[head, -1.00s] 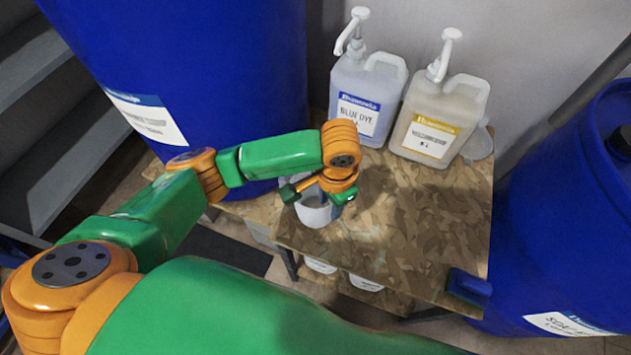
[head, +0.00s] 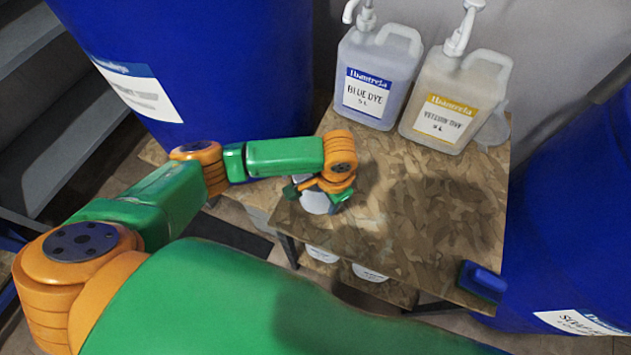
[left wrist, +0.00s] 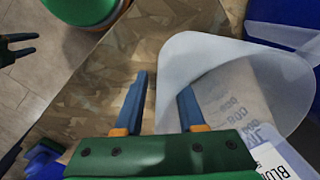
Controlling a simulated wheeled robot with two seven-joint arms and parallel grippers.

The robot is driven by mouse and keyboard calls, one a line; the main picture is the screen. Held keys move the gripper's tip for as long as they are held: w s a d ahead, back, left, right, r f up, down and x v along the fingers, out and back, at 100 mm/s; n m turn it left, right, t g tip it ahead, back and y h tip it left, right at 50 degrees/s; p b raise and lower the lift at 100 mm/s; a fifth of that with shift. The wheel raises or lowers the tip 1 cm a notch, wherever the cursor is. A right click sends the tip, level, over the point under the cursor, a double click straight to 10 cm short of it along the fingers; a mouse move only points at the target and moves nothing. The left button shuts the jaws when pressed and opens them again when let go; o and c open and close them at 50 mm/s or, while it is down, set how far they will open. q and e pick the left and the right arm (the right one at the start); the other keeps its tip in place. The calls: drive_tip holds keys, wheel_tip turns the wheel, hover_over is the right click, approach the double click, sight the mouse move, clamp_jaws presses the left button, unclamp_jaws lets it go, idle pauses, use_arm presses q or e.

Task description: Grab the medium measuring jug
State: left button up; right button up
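A pale translucent measuring jug (head: 316,203) stands on the chipboard table top (head: 425,220) near its left edge. In the left wrist view the jug (left wrist: 240,90) shows its wide rim and scale marks. I take it for the medium one, though its size is hard to judge. My left gripper (head: 322,190) is over it in the head view and hides part of it. In the left wrist view the gripper (left wrist: 165,90) has its fingers apart, with the jug's near edge at the right finger. What look like my right gripper's spread fingers (left wrist: 20,46) show at the far left.
A blue dye bottle (head: 372,85) and a yellow dye bottle (head: 450,100) stand at the back, with another clear vessel (head: 495,127) beside them. Blue drums stand left (head: 220,70) and right (head: 570,220). A blue item (head: 482,282) is at the front right corner. The table's middle is clear.

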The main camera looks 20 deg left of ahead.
use_arm(q)
clamp_jaws()
idle(1.4)
